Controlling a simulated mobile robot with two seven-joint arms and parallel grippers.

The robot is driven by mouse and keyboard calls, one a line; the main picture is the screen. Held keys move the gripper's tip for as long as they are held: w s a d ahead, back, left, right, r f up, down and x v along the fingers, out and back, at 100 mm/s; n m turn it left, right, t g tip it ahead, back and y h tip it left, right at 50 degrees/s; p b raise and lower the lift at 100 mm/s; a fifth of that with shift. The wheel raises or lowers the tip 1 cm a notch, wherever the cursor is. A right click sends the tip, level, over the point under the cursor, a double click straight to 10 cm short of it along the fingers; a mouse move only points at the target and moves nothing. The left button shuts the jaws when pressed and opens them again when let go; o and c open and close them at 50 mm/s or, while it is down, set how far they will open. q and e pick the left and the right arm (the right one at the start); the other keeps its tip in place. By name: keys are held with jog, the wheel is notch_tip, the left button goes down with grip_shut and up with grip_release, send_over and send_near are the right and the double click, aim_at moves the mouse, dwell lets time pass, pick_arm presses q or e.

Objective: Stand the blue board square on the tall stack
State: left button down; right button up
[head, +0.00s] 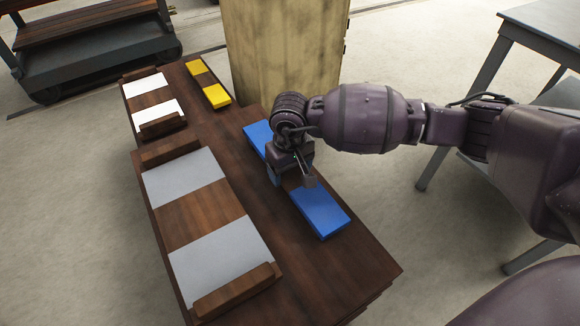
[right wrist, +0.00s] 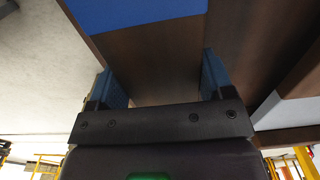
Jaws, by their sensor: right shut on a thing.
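The blue board has a blue far end (head: 256,136) and a blue near end (head: 320,211), with its middle hidden under my right gripper. My right gripper (head: 292,179) points down over that middle. In the right wrist view the fingers (right wrist: 165,78) stand on either side of a brown wooden middle, with a blue end (right wrist: 145,12) above, so it is shut on the board. I cannot tell whether the board is clear of the surface. Left of it lies a larger wooden piece with grey ends (head: 222,262) and raised wooden end blocks. Which stack is tall is unclear.
A dark wooden bench (head: 345,262) carries everything. A smaller white-ended piece (head: 146,86) with end blocks and a yellow-ended board (head: 216,95) lie at its far end. A pale wooden crate (head: 285,50) stands behind. A grey table (head: 545,28) is at the right.

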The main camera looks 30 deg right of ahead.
jog(key=o, duration=0.9)
jog(key=shift+c, duration=0.2)
